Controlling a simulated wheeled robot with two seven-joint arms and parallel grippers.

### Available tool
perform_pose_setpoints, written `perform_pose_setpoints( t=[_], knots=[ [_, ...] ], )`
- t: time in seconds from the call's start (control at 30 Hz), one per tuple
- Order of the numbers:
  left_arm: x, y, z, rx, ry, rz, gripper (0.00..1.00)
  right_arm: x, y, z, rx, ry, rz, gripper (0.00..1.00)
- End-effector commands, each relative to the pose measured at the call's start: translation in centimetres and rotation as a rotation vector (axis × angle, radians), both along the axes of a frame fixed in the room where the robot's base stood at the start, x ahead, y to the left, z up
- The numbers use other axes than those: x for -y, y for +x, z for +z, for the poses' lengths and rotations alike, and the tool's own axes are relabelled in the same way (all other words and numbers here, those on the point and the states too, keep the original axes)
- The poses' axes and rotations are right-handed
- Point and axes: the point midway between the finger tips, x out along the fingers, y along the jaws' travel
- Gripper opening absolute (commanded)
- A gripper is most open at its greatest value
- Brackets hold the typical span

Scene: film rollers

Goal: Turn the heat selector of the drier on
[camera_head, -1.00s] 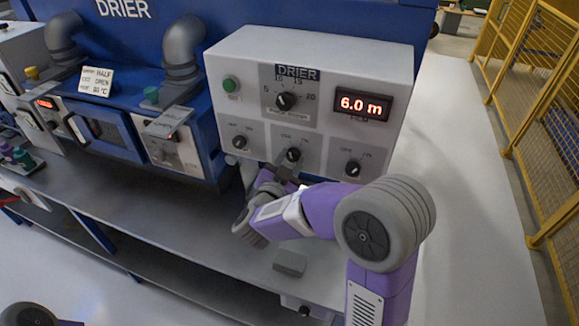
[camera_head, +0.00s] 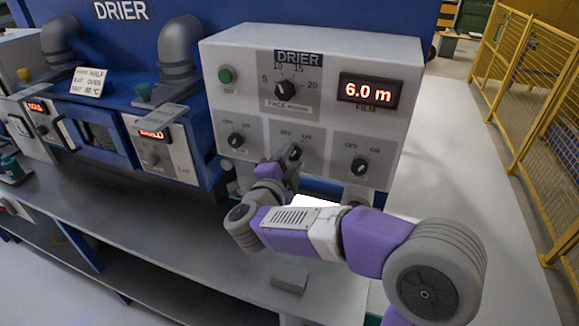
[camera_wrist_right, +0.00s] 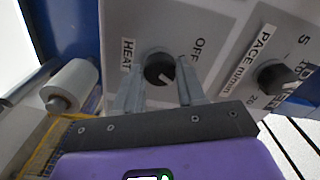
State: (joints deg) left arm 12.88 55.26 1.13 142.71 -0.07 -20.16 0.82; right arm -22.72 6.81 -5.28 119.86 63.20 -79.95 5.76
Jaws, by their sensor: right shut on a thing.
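The drier's control box (camera_head: 225,75) is white, with several black knobs on its front. The heat selector (camera_head: 295,152) is the middle knob of the lower row, partly hidden by my right gripper (camera_head: 283,162). My left gripper is not in view.
The pace knob (camera_head: 286,89) is above the heat selector, and other knobs flank it at left (camera_head: 236,140) and right (camera_head: 360,164). A red display (camera_head: 369,92) reads 6.0 m. A grey bench (camera_head: 150,225) runs below. Yellow fencing (camera_head: 515,105) stands at right.

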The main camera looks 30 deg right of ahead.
Motion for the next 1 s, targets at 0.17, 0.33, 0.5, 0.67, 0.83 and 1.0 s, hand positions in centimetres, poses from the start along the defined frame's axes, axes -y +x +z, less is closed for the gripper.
perform_pose_setpoints(
  t=[0.17, 0.33, 0.5, 0.67, 0.83, 1.0],
  knots=[
    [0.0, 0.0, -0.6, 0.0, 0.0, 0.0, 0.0, -0.01, -0.01, -0.15, 0.027, 0.027, 0.0, 0.09],
    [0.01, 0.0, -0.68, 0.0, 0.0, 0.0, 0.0, -0.02, -0.01, -0.09, 0.038, 0.036, 0.0, 0.09],
    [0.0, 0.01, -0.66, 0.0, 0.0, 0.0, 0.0, -0.02, -0.01, -0.07, 0.038, 0.036, 0.0, 0.09],
    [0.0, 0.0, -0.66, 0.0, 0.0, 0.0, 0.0, -0.02, 0.0, -0.07, 0.038, 0.036, 0.0, 0.42],
    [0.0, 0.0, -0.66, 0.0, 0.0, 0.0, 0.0, -0.02, 0.0, -0.05, 0.037, 0.035, 0.0, 0.65],
    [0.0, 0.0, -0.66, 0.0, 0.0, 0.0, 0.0, -0.01, 0.0, -0.04, 0.037, 0.033, 0.001, 0.65]
  ],
)
